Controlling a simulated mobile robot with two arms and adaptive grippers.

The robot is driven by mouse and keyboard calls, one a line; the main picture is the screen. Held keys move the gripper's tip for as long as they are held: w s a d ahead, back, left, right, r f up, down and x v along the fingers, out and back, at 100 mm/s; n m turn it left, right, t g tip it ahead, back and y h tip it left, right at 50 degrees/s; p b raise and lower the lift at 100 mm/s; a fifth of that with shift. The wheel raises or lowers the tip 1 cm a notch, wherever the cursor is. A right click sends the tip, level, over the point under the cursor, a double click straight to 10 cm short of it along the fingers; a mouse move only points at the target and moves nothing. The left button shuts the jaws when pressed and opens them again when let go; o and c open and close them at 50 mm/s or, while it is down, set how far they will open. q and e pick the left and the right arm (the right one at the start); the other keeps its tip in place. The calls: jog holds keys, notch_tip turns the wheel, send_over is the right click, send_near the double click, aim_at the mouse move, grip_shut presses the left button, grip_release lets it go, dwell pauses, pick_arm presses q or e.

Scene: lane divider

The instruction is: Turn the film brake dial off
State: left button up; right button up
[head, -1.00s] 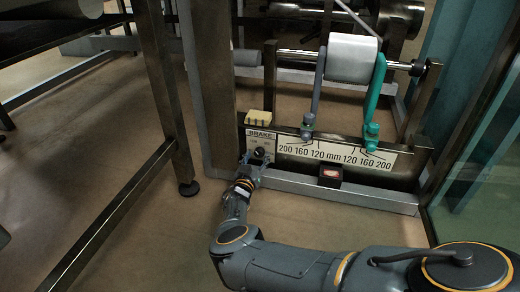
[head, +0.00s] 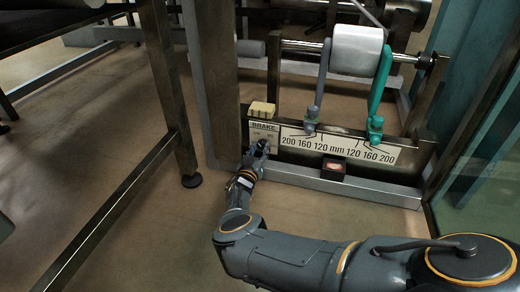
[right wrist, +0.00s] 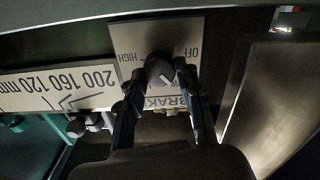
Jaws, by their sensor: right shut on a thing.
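The film brake dial (right wrist: 158,69) is a dark round knob with a pale pointer line, on a pale plate (right wrist: 134,39) lettered BRAKE. The lettering is upside down in the right wrist view, with HIGH left of the dial and OFF to its upper right; another label is partly covered. My right gripper (right wrist: 160,80) is shut on the dial, one finger on each side. In the head view, my right gripper (head: 259,149) covers most of the dial on the plate (head: 263,128). My left gripper is not in view.
A scale strip (head: 338,147) runs right of the plate. A yellowish block (head: 262,109) sits above it. A white roll (head: 357,50) hangs between grey and green arms (head: 378,90). A metal post (head: 211,80) stands close on the left.

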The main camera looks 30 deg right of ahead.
jog(key=n, duration=0.6)
jog(key=shift+w+n, duration=0.1)
jog(key=shift+n, duration=0.2)
jog(key=n, duration=0.6)
jog(key=shift+w+n, duration=0.1)
jog(key=shift+n, duration=0.2)
jog(key=o, duration=1.2)
jog(key=shift+f, duration=0.1)
jog(key=shift+c, duration=0.2)
